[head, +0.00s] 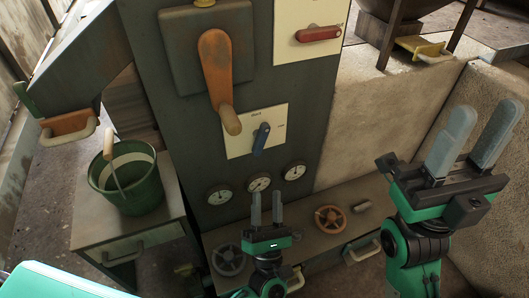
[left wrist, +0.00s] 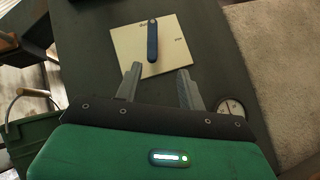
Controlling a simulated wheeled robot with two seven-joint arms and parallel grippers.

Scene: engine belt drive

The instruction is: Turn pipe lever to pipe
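A blue lever (head: 261,138) sits on a cream plate (head: 239,145) on the dark upright panel, tilted slightly from upright in the head view. The plate has small labels that I cannot read clearly. The lever also shows in the left wrist view (left wrist: 152,40), ahead of the fingertips. My left gripper (head: 266,195) is open and empty, below the lever and apart from it. A red lever (head: 319,34) lies nearly level on another cream plate (head: 290,15) higher up. My right gripper (head: 482,115) is open and empty, off to the right.
A large orange lever (head: 216,70) with a wooden grip hangs just above the blue lever's plate. Several gauges (head: 258,183) line the panel below. A green bucket (head: 128,180) stands on a cabinet at left.

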